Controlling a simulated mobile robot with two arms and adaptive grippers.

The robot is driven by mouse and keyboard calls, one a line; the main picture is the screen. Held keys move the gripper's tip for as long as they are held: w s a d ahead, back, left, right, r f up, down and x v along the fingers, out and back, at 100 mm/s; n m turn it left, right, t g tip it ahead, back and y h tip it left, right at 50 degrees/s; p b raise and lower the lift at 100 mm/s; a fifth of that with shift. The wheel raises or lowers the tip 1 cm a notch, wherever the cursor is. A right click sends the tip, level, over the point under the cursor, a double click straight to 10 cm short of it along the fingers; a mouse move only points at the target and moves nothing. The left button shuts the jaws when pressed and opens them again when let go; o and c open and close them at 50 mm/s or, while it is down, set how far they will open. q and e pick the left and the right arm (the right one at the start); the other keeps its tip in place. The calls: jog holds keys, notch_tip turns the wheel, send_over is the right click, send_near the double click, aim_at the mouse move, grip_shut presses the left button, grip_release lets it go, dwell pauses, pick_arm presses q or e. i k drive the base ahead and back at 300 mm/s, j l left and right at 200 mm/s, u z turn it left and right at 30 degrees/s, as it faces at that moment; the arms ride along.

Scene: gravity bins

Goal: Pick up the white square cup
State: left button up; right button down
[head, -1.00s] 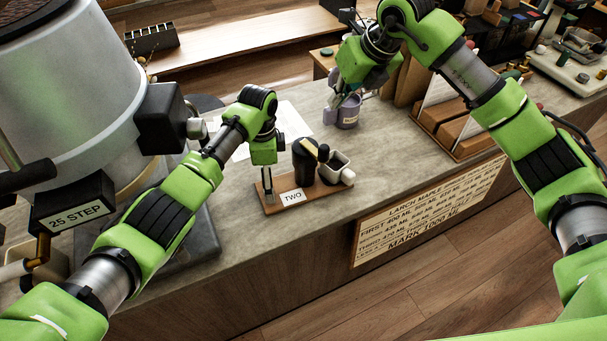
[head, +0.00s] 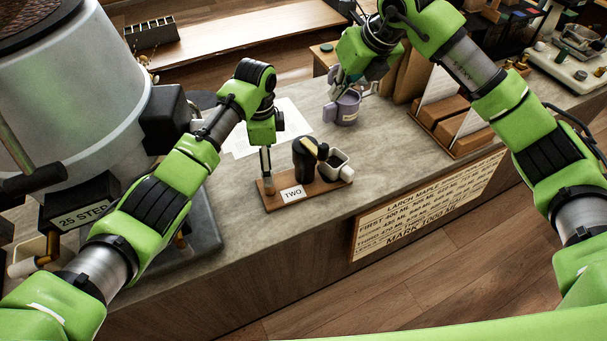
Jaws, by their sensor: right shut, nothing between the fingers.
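My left gripper (head: 267,168) points down over the tray's left end, apart from the white cup. Its fingers are too small and edge-on to tell open from shut. My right gripper (head: 347,82) is shut and empty at the lavender mug (head: 347,109), well behind the white cup. I cannot tell whether it touches the mug.
A large grey machine (head: 75,95) with a 25 STEP label stands at left. Paper sheets (head: 285,117) lie behind the tray. A wooden rack (head: 455,131) stands at right. The counter (head: 385,165) is clear right of the tray. A lettered sign (head: 428,207) covers its front.

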aim_at(336, 167)
jog(key=k+l, duration=0.8)
jog(key=l, duration=0.15)
